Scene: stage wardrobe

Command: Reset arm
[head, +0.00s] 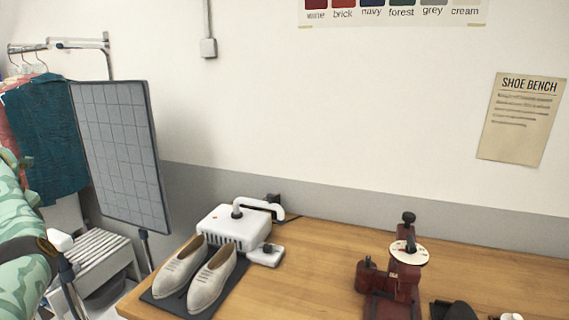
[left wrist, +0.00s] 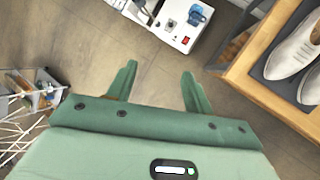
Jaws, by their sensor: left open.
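My left gripper (left wrist: 160,88) shows in the left wrist view with its two green fingers apart and nothing between them. It hangs over the wooden floor, to the left of the bench. In the head view a green-patterned part of my left arm comes in at the left edge, but its gripper is not in that view. My right arm and gripper do not show in either view.
On the wooden bench (head: 330,250), pale shoes (head: 207,277) lie on a dark mat beside a white machine (head: 236,228). A dark red device (head: 405,265) stands further right. A grey gridded panel (head: 120,150) and clothes rack stand left.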

